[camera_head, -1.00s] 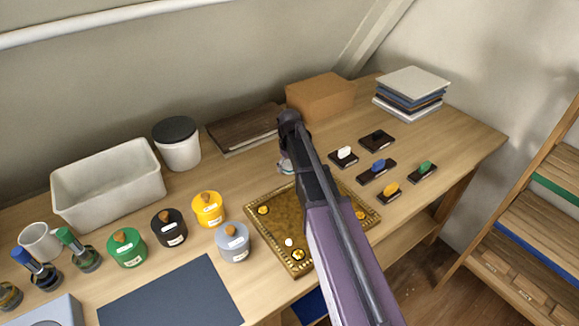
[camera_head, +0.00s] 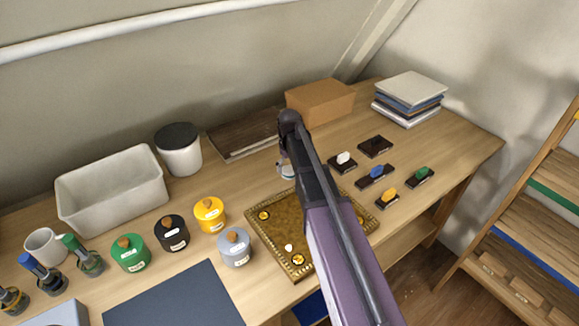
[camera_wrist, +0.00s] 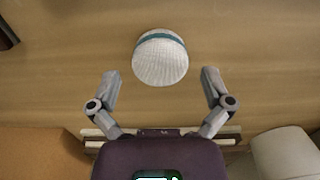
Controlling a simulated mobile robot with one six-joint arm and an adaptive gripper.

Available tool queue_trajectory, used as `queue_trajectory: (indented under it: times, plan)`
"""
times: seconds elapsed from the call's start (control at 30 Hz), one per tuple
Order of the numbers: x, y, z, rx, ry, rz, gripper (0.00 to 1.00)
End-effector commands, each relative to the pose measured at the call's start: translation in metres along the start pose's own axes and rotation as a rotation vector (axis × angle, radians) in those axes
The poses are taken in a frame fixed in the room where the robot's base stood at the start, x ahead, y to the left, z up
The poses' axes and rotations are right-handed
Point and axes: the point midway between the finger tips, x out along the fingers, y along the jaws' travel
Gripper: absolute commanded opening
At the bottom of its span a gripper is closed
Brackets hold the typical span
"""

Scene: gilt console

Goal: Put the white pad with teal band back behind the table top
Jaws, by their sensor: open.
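The white pad with teal band (camera_wrist: 160,62) sits on the wooden table top (camera_wrist: 50,75). In the wrist view it is a ribbed white round thing with a teal band near its upper edge. My gripper (camera_wrist: 160,78) is open, with one finger on each side of the pad's lower part and clear gaps between. The fingers do not touch it in this view. In the head view the pad (camera_head: 287,172) is a small pale patch beside my arm, mostly hidden by it.
A gilt tray (camera_head: 270,232) lies in front of the pad. A dark flat box (camera_head: 243,136) and a brown box (camera_head: 320,99) stand behind. Small dark blocks with coloured knobs (camera_head: 376,175) lie to the right, and several lidded pots (camera_head: 210,215) to the left.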

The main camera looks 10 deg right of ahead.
Motion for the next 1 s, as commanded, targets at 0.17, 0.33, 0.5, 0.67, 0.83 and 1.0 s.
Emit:
queue_trajectory:
  times: [0.17, 0.33, 0.5, 0.67, 0.83, 1.0]
  plan:
    - [-0.02, 0.0, 0.0, 0.0, 0.0, 0.0, 1.0]
    - [-0.034, 0.0, 0.0, 0.0, 0.0, 0.0, 1.0]
    - [-0.048, 0.0, 0.0, 0.0, 0.0, 0.0, 1.0]
    - [-0.061, 0.0, 0.0, -0.001, 0.0, 0.0, 1.0]
    - [-0.074, 0.0, 0.0, -0.001, 0.0, 0.0, 1.0]
    - [-0.086, -0.001, 0.0, -0.001, 0.0, 0.0, 1.0]
